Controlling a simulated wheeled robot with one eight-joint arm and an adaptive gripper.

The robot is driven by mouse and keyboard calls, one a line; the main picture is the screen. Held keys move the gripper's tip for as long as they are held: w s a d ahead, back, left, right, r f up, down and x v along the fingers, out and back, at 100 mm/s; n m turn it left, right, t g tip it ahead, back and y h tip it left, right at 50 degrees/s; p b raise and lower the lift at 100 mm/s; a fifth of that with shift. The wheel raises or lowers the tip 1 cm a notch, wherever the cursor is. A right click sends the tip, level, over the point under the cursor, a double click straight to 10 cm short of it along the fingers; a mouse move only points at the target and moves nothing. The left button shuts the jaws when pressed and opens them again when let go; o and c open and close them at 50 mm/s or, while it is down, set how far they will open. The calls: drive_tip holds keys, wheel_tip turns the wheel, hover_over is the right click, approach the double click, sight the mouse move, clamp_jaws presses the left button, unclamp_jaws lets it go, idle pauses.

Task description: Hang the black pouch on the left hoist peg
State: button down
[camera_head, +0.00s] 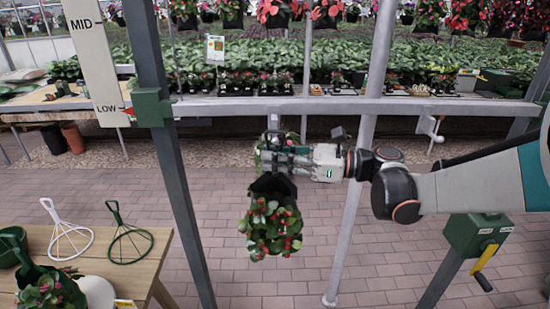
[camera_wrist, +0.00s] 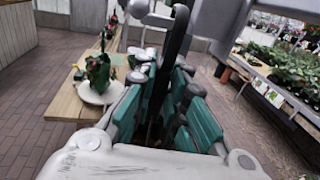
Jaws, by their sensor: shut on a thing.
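The black pouch (camera_head: 272,184) hangs below my gripper (camera_head: 284,152) in the head view, with a leafy red-flowered plant spilling from it. My gripper is shut on the pouch's black strap (camera_wrist: 178,45), which runs between its teal fingers (camera_wrist: 168,85) in the wrist view. A small grey peg (camera_head: 273,123), apparently the left hoist peg, sits under the horizontal hoist bar (camera_head: 230,108), just above my gripper. I cannot tell whether the strap touches it. A white bent peg (camera_head: 430,126) hangs farther right on the bar.
A green-grey post (camera_head: 168,150) with a height scale (camera_head: 95,60) stands left of the pouch. A wooden table (camera_head: 150,262) with wire stands (camera_head: 130,245) and pots is at lower left. A green crank box (camera_head: 477,235) is at right. Brick floor is clear below.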

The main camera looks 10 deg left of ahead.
idle(0.4)
drive_tip(key=c, duration=1.5)
unclamp_jaws()
drive_tip(key=shift+c, duration=0.2)
drive_tip(key=shift+f, duration=0.1)
drive_tip(key=d, duration=1.2)
drive_tip(key=s+d+f+n+t+h+b, duration=0.3)
drive_tip(key=s+d+f+n+t+h, duration=0.15)
drive_tip(key=s+f+n+h, duration=0.4)
drive_tip(key=s+d+f+n+t+h+b, duration=0.1)
drive_tip(key=s+d+f+n+t+h, duration=0.1)
drive_tip(key=d, duration=0.6)
drive_tip(key=s+d+f+n+t+h+b, duration=0.1)
drive_tip(key=s+d+f+n+h+b, duration=0.1)
drive_tip(key=s+d+f+n+h, duration=0.3)
drive_tip(key=shift+s+d+f+n+t+h, duration=0.35)
drive_tip(key=shift+s+d+n+h, duration=0.8)
drive_tip(key=shift+s, duration=0.85)
